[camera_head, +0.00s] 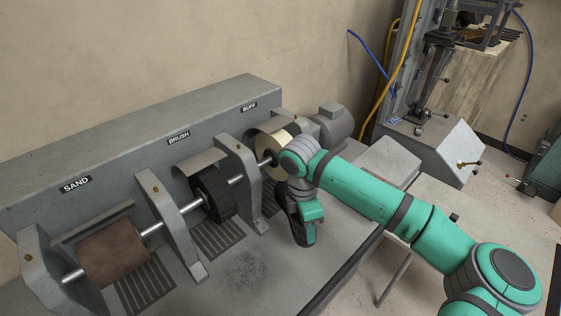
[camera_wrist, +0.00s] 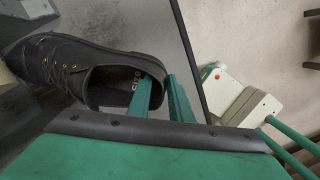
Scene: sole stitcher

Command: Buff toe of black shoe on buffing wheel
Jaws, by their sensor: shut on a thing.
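The black lace-up shoe (camera_wrist: 55,62) shows in the wrist view, its toe toward the left edge and its open collar toward me. My gripper (camera_wrist: 163,92) is shut on its heel wall, one teal finger inside the collar and one outside. In the head view my gripper (camera_head: 311,212) hangs just right of the cream buffing wheel (camera_head: 264,140) under the BUFF label. My wrist and the dark shapes below it hide much of the shoe there. A cream edge beside the toe in the wrist view looks like the wheel. I cannot tell whether they touch.
The dark brush wheel (camera_head: 214,192) and brown sanding drum (camera_head: 111,253) share the shaft to the left, between grey brackets (camera_head: 241,165). The bench top (camera_head: 262,272) in front is clear. A grey machine (camera_head: 430,140) with hoses stands at the back right.

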